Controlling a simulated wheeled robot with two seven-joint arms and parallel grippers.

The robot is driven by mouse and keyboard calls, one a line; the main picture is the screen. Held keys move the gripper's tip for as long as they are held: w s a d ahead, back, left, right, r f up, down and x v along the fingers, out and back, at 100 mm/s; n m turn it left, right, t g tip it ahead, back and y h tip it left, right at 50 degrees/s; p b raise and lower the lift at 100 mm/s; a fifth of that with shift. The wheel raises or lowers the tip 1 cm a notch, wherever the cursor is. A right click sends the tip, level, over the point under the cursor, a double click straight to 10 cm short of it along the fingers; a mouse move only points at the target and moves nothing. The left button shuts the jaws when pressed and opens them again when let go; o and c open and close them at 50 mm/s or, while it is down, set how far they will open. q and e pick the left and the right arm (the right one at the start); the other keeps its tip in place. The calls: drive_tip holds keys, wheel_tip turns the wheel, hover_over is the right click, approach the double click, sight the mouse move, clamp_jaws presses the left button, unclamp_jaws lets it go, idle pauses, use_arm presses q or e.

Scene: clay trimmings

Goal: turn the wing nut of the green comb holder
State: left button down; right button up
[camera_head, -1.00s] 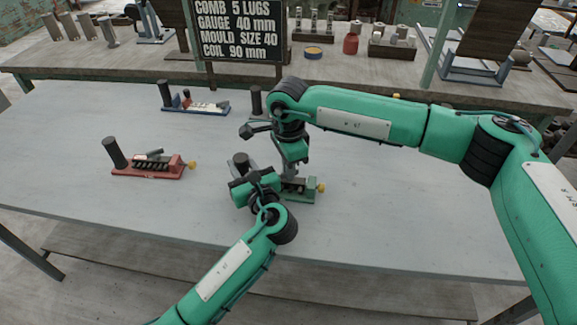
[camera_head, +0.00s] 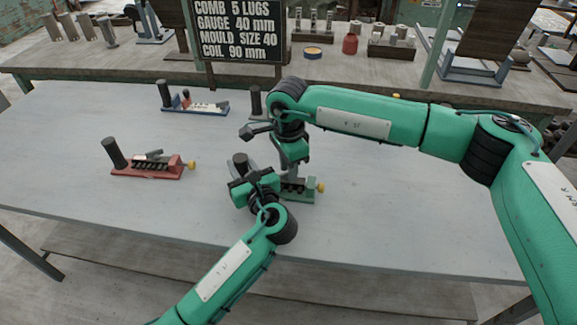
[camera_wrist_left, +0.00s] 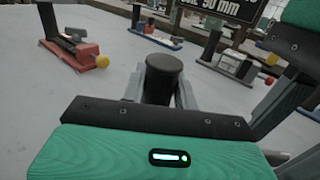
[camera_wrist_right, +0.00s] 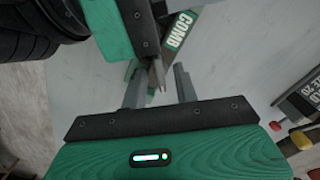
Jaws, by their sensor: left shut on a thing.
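The green comb holder (camera_head: 303,196) stands near the front of the table, partly hidden behind my grippers. A yellow knob-like piece (camera_head: 321,187) sits at its right end; its wing shape is too small to make out. My left gripper (camera_head: 241,176) is shut on the holder's dark upright handle (camera_head: 240,160), which also shows between the fingers in the left wrist view (camera_wrist_left: 163,78). My right gripper (camera_head: 291,172) points down just above the holder. Its fingers (camera_wrist_right: 160,92) are apart in the right wrist view, with the labelled holder partly visible beyond them (camera_wrist_right: 180,30).
A red comb holder (camera_head: 150,170) stands to the left and a blue one (camera_head: 195,107) behind it. Another dark handle (camera_head: 255,101) shows behind my right arm. A black sign (camera_head: 238,30) stands at the back. The table's right side is clear.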

drive_tip(key=shift+r, duration=0.1)
wheel_tip(320, 180, up, 12)
idle(0.5)
use_arm(q)
drive_tip(key=c, duration=1)
unclamp_jaws()
